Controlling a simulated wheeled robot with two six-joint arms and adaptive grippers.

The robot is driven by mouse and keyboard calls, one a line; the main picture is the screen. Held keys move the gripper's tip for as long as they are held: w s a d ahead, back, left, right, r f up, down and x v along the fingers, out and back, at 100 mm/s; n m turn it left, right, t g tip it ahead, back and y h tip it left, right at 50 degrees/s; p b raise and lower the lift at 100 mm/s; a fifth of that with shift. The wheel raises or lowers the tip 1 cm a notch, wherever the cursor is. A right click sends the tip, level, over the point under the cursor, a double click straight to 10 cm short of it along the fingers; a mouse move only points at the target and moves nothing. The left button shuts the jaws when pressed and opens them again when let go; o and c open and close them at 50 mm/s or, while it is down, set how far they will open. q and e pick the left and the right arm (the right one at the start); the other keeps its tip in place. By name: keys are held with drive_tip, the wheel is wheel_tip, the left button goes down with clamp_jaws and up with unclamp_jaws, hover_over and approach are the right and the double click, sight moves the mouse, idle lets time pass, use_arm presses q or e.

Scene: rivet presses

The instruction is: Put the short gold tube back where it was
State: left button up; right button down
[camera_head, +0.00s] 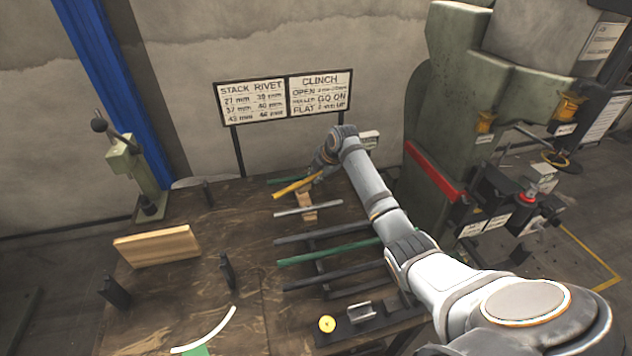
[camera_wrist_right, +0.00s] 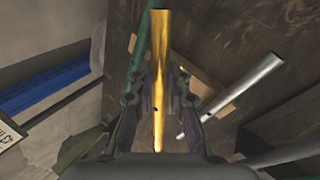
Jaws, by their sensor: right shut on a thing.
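The short gold tube (camera_head: 298,186) is held by my right gripper (camera_head: 318,172) near the far end of the tube row on the table. It also shows in the right wrist view (camera_wrist_right: 161,70), lying lengthwise between the two fingers of my right gripper (camera_wrist_right: 168,100). The fingers are shut on it. Below it in the head view, a silver tube (camera_head: 308,211) rests across a small wooden block (camera_head: 306,200). A green tube (camera_head: 288,179) lies just beyond the gold one. My left gripper is out of view.
Several longer tubes, dark and green (camera_head: 330,252), lie on supports nearer me. A wooden block (camera_head: 157,246), a yellow disc (camera_head: 327,324) and a lever press (camera_head: 132,170) stand on the table (camera_head: 190,300). A large green press (camera_head: 450,130) rises at right. Signs (camera_head: 286,95) stand behind.

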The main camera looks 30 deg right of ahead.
drive_tip(key=shift+w+f, duration=0.1)
wheel_tip(320, 180, down, 2)
drive_tip(key=shift+f+p, duration=0.25)
drive_tip(key=shift+p, duration=0.2)
drive_tip(key=shift+f, duration=0.3)
drive_tip(key=shift+f, duration=0.1)
drive_tip(key=shift+f, duration=0.1)
drive_tip(key=c, duration=1.3)
unclamp_jaws()
